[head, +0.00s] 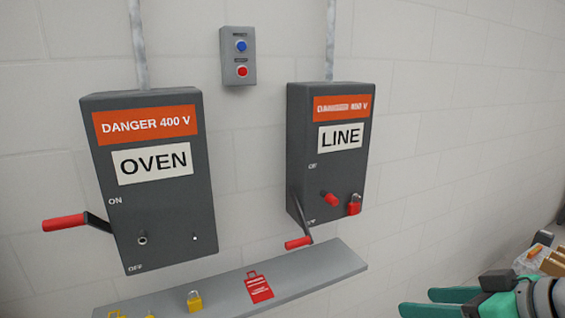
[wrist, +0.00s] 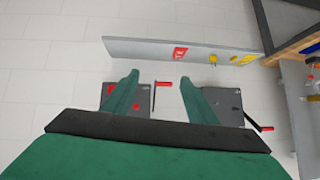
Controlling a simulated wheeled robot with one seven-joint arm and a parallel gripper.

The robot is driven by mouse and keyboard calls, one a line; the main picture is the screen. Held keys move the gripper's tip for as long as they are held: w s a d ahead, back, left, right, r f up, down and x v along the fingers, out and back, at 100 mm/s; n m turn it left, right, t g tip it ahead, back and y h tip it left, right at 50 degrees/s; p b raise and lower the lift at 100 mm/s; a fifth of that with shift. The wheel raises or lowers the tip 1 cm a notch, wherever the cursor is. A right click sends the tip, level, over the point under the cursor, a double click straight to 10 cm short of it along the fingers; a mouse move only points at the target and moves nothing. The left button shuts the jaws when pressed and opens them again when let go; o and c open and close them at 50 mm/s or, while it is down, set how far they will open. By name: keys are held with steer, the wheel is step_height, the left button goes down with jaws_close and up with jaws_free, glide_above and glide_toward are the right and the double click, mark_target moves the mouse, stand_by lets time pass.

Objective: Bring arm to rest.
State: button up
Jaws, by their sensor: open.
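My gripper (head: 416,303) shows at the lower right of the head view, with teal fingers pointing left. In the wrist view the fingers (wrist: 158,84) are spread apart with nothing between them. The gripper is apart from the wall boxes and the shelf. The grey OVEN box (head: 150,225) has its red-gripped lever (head: 64,222) sticking out to the left. The grey LINE box (head: 330,180) has its lever (head: 298,242) pointing down. A red padlock (head: 354,204) and a red knob (head: 330,198) are on its front. Most of my arm is out of view.
A grey shelf (head: 320,265) below the boxes holds a red tag (head: 259,287) and yellow padlocks (head: 194,301). A button station (head: 238,56) is on the wall. Cardboard boxes (head: 553,262) and other items are at the far right. Bare wall lies right of the LINE box.

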steer(key=w+a+f+m+t+y, duration=0.2)
steer(key=w+a+f+m+t, duration=0.4)
steer(key=w+a+f, duration=0.55)
steer(key=s+a+f+m+t+h, duration=0.1)
steer(key=a+f+m+t+h, duration=0.15)
steer(key=f, duration=0.55)
steer(key=s+a+f+m+t+h, duration=0.1)
steer(key=a+f+m+h, duration=0.25)
steer(key=f, duration=0.35)
steer(key=s+a+f+g+h, duration=0.1)
steer(key=s+a+f, duration=0.2)
steer(key=s+f, duration=0.4)
steer(key=s+a+f+g+h, duration=0.1)
steer(key=s+a+f+g, duration=0.15)
steer(key=s+f, duration=0.4)
steer(key=s+a+r+n, duration=0.1)
steer(key=s+n, duration=0.3)
steer(key=s, duration=0.6)
steer(key=s+a+r+n+y, duration=0.1)
steer(key=s+a+r+n, duration=0.1)
steer(key=s, duration=0.9)
steer(key=shift+a+n+t, duration=0.15)
steer(key=shift+n+t, duration=0.15)
steer(key=shift+n, duration=0.6)
